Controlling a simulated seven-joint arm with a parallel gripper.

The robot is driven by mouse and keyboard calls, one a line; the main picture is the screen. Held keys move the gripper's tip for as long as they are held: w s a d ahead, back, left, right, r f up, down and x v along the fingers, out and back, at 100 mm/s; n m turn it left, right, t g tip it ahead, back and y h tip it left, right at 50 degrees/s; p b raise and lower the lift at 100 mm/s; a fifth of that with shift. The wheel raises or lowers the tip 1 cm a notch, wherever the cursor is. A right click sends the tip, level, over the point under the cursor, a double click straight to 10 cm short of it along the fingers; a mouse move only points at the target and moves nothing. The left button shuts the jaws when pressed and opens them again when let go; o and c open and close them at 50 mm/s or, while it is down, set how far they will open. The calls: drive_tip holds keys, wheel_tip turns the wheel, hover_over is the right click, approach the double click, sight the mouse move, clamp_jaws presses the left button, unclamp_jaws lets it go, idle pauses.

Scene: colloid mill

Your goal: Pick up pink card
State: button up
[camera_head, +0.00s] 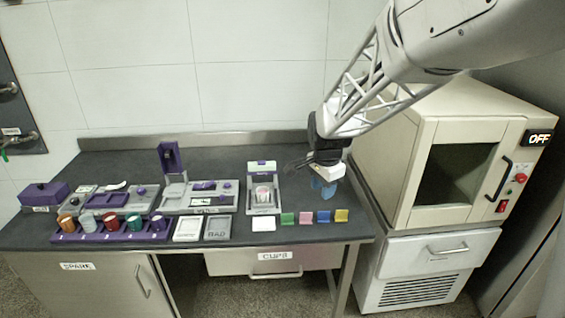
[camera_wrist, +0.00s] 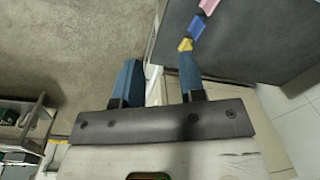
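The pink card (camera_head: 306,218) stands near the front edge of the dark counter, between a green card (camera_head: 288,219) and a blue card (camera_head: 323,217). In the wrist view the pink card (camera_wrist: 209,5) is partly cut off at the top edge. My gripper (camera_head: 325,188) is above the counter, behind and a little right of the card row, apart from the cards. In the wrist view my gripper (camera_wrist: 158,82) has its two blue fingers spread with nothing between them.
A yellow card (camera_head: 341,215) stands at the right end of the row, also seen in the wrist view (camera_wrist: 185,45). A white card (camera_head: 263,225) lies to the left. A purple rack (camera_head: 110,236) with several cups and other devices fills the left. A cream oven (camera_head: 408,160) stands right.

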sight(306, 213)
drive_tip(key=w+a+f+m, duration=0.2)
drive_tip(key=w+f+m, duration=0.4)
drive_tip(key=w+f, duration=0.7)
drive_tip(key=shift+w+f+g, duration=0.25)
drive_tip(key=shift+f+g, duration=0.05)
drive_tip(key=shift+g, duration=0.1)
drive_tip(key=shift+f, duration=1.25)
drive_tip(key=shift+f, duration=0.1)
drive_tip(key=shift+s+d+f, duration=0.1)
drive_tip(key=shift+s+f, duration=0.05)
drive_tip(key=shift+f, duration=1.15)
drive_tip(key=shift+s+f, duration=0.1)
drive_tip(key=shift+f, duration=1.15)
clamp_jaws()
